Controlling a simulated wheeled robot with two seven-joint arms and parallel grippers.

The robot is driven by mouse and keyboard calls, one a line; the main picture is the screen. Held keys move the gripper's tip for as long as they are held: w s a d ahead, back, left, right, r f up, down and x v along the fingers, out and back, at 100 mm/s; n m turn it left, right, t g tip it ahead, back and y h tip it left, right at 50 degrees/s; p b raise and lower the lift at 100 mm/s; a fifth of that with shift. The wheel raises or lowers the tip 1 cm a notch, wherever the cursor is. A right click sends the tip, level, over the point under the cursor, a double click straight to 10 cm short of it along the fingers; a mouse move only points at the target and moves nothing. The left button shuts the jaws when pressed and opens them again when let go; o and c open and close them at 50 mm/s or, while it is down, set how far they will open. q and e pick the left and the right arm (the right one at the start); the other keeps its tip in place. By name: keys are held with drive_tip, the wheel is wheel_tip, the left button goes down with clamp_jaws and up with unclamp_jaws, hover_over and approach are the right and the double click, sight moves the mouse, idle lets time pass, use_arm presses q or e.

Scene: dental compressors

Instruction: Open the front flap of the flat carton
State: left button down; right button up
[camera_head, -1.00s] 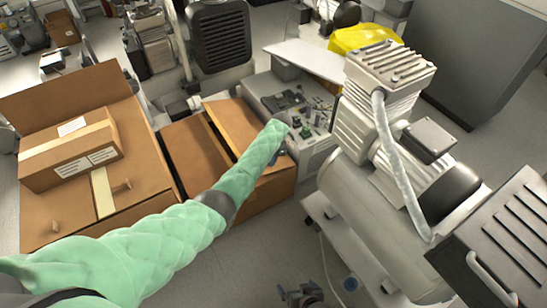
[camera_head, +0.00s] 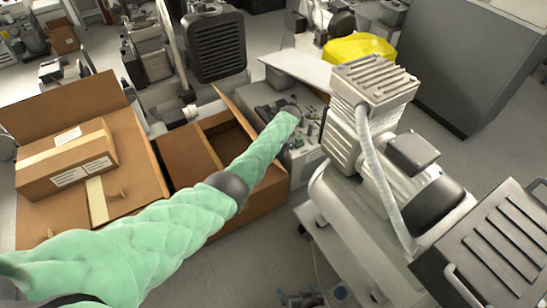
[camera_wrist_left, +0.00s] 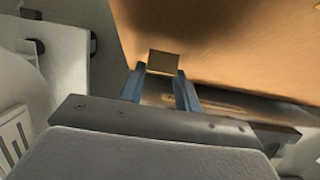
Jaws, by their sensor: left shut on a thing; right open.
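The brown flat carton (camera_head: 190,153) stands low in the middle of the head view, with one flap (camera_head: 236,112) raised along its right side. A dark opening shows beside the flap. My green-sleeved left arm crosses over the carton and hides part of it. The left gripper's tips are hidden in the head view. In the left wrist view my left gripper (camera_wrist_left: 161,78) is shut on a small piece of cardboard, seemingly the flap's edge, against a wide brown cardboard face (camera_wrist_left: 235,45). My right gripper (camera_head: 300,298) is open at the bottom edge, away from the carton.
A larger carton (camera_head: 140,170) with a taped box (camera_head: 68,160) on it stands to the left. A grey control unit (camera_head: 305,150) is right of the flat carton. A white compressor (camera_head: 350,200) fills the right. Bare floor (camera_head: 235,255) lies in front.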

use_arm(q)
drive_tip(key=shift+w+d+f+b, duration=0.25)
drive_tip(key=shift+d+b, duration=0.2)
drive_tip(key=shift+b, duration=0.15)
drive_tip(key=shift+w+d+g+y+b, duration=0.15)
drive_tip(key=shift+d+g+y+b, duration=0.2)
drive_tip(key=shift+b, duration=0.55)
use_arm(e)
drive_tip(key=shift+f+b, duration=0.85)
drive_tip(key=shift+f, duration=1.95)
drive_tip(key=w+a+r+t+y+b, duration=0.1)
drive_tip(key=w+r+t, duration=0.3)
drive_tip(key=w+r, duration=0.5)
drive_tip(key=w+r+t+y+b, duration=0.15)
drive_tip(key=w+r+t, duration=0.35)
drive_tip(key=r, duration=0.8)
use_arm(q)
drive_tip(key=shift+w+d+g+y+b, duration=0.6)
drive_tip(key=shift+d+y+b, duration=0.2)
drive_tip(key=shift+y+b, duration=0.2)
use_arm(e)
wheel_tip(320, 180, up, 22)
drive_tip(key=t, duration=0.7)
drive_tip(key=shift+s+d+t+y, duration=0.15)
drive_tip(key=shift+d+t+y, duration=0.25)
drive_tip(key=shift+d+y, duration=0.05)
